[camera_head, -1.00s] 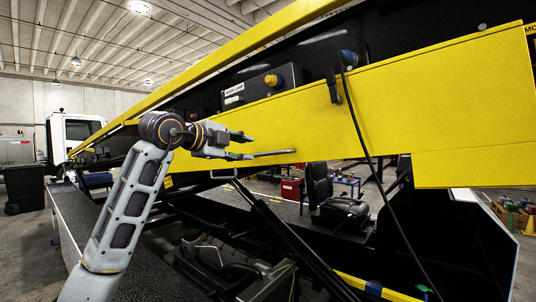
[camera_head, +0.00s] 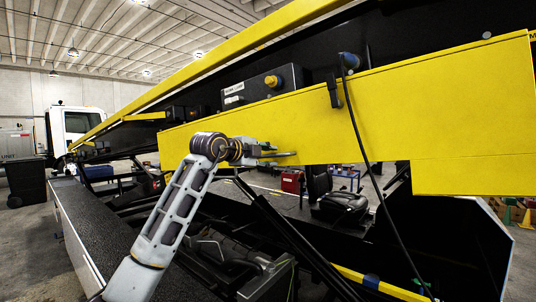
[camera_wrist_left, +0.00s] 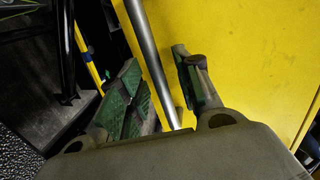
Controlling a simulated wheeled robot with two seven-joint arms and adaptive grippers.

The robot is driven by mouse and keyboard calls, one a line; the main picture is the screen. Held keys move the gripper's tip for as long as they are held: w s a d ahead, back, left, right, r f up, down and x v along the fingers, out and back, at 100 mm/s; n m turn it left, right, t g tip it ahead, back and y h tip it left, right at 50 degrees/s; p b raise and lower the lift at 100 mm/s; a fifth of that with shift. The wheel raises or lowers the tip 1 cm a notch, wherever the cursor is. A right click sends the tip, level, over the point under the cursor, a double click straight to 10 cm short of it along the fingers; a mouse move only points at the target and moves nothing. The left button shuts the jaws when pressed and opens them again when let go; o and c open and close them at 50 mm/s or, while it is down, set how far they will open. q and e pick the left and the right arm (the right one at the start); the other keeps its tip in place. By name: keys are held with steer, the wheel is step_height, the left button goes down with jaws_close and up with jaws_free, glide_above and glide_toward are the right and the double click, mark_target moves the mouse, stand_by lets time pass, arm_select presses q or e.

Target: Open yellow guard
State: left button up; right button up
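The yellow guard (camera_head: 440,110) is a long panel along the side of the belt loader, and it fills much of the left wrist view (camera_wrist_left: 240,50). A grey metal bar handle (camera_head: 287,154) runs along its lower edge. My left gripper (camera_head: 268,153) is at this handle, with part of the handle hidden behind it. In the left wrist view my gripper's fingers (camera_wrist_left: 162,85) are apart, with the bar (camera_wrist_left: 147,50) running between them. My right gripper is not in view.
A black cable (camera_head: 362,145) hangs in front of the guard. A black control box (camera_head: 265,85) with a yellow knob sits above it. Below are a black seat (camera_head: 340,205), a strut (camera_head: 290,235) and a dark deck (camera_head: 100,225). A white truck cab (camera_head: 72,125) stands behind.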

arm_select(q)
steer(key=shift+w+d+f, duration=0.1)
steer(key=shift+w+d, duration=0.1)
steer(key=shift+w, duration=0.1)
steer(key=shift+c, duration=0.3)
jaws_close()
